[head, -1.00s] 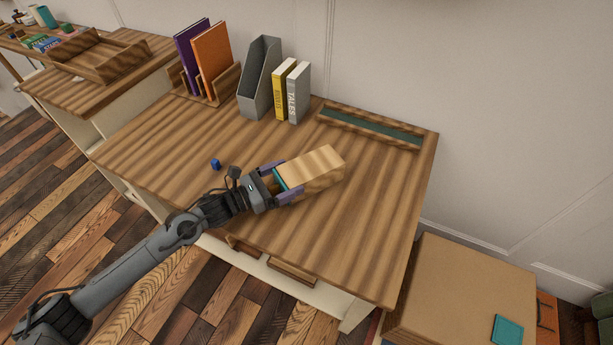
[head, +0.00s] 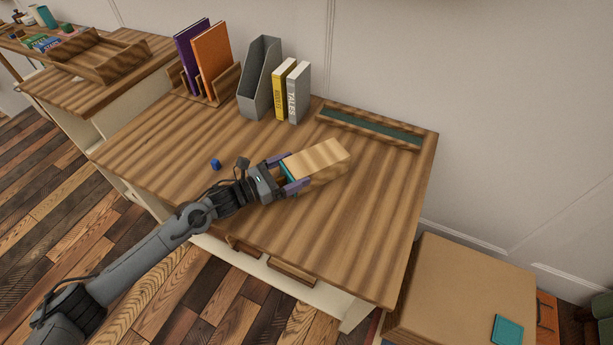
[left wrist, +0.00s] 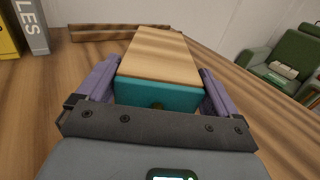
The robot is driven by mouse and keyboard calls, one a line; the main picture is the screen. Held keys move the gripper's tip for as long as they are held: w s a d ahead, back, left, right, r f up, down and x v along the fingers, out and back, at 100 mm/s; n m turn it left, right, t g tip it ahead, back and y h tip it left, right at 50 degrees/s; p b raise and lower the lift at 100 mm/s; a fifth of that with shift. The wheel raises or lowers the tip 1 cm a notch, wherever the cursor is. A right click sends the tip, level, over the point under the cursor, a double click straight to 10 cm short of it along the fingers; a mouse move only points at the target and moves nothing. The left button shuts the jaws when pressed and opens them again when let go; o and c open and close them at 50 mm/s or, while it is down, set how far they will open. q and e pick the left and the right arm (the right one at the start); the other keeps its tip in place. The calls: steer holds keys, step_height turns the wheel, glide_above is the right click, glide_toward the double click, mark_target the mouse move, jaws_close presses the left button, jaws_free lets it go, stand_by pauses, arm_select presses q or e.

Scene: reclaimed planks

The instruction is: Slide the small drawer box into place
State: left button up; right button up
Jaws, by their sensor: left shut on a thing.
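The small drawer box (head: 320,160) is a wooden block with a teal front. It is in my left gripper, over the middle of the desk top. My left gripper (head: 298,170) is shut on it, with one purple finger along each side. In the left wrist view the box (left wrist: 160,57) points away from me; its teal face, with a small dark knob, is towards the palm. I cannot tell whether its underside touches the desk. My right gripper is not in view.
The wooden desk (head: 350,240) has a long green-lined tray (head: 370,127) at the back right. A grey file holder (head: 260,80), two upright books (head: 291,92) and a wooden book rack (head: 207,85) stand behind. A small blue object (head: 215,164) lies left of my gripper.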

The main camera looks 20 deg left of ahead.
arm_select(q)
steer(key=shift+w+d, duration=0.45)
steer(key=shift+w, duration=1.2)
steer(key=shift+w+d, duration=0.5)
steer(key=shift+w, duration=1.15)
steer(key=shift+w+d, duration=0.45)
steer(key=shift+w, duration=1.2)
steer(key=o, duration=0.9)
steer(key=shift+s+a+r+p, duration=0.1)
steer(key=shift+s+a+p, duration=0.15)
steer(key=shift+p, duration=0.1)
steer(key=p+v, duration=0.3)
steer(key=v, duration=0.2)
steer(key=shift+s+a, duration=0.15)
steer(key=shift+a, duration=0.1)
steer(key=shift+s+a, duration=0.25)
steer(key=shift+s, duration=0.05)
